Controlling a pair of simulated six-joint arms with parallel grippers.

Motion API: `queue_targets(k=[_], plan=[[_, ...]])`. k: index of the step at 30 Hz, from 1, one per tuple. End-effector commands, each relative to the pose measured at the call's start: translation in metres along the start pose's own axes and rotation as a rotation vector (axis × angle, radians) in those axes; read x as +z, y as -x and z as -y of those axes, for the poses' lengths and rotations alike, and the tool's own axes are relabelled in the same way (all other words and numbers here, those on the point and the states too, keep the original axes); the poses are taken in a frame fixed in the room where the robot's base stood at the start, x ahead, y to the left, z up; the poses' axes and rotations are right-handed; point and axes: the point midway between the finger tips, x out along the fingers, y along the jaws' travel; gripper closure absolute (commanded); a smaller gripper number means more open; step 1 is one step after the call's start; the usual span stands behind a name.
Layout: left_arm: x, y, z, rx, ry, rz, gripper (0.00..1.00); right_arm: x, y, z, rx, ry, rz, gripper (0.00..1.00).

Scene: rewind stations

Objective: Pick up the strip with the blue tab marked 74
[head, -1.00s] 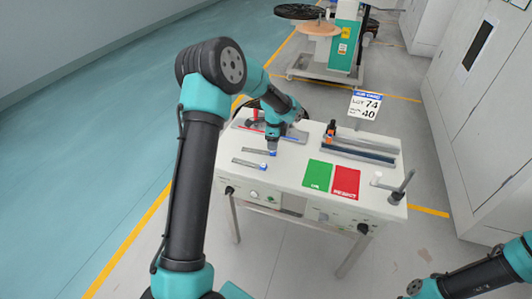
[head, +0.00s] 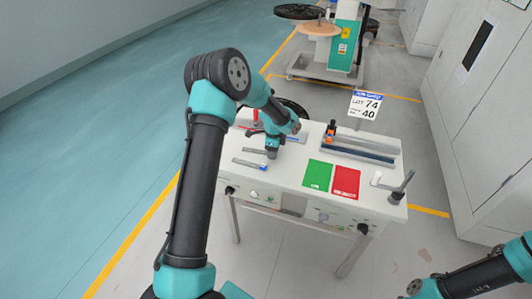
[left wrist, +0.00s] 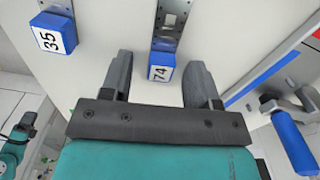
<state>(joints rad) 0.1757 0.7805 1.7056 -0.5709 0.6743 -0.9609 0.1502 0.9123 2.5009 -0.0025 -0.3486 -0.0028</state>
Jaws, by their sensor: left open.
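The strip with the blue tab marked 74 (left wrist: 165,38) is a metal strip on the white table; its blue tab (left wrist: 161,67) lies between my left gripper's open fingers in the left wrist view, with gaps on both sides. In the head view, part of this strip (head: 256,151) shows and my left gripper (head: 271,154) hides its tab. A second strip's blue tab marked 35 (left wrist: 52,35) lies outside the fingers; it also shows in the head view (head: 263,166). My left gripper is open and empty. My right gripper is out of view; only arm parts show at lower right.
A green mat (head: 318,175) and a red REJECT mat (head: 346,181) lie right of the strips. Behind them is a long dark fixture (head: 360,152). A post (head: 404,184) stands at the table's right end. A sign reads LOT 74 (head: 365,105).

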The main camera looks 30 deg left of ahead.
Motion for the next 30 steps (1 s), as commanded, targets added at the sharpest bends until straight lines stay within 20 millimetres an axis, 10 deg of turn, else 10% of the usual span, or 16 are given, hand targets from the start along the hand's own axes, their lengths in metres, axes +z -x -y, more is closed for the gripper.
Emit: queue_targets(k=[19, 30], plan=[[0.0000, 0.0002, 0.0000, 0.000, 0.000, 0.000, 0.96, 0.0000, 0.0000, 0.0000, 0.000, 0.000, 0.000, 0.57], [0.0000, 0.0041, 0.0004, -0.001, 0.000, 0.000, 0.98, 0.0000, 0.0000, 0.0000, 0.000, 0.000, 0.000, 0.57]])
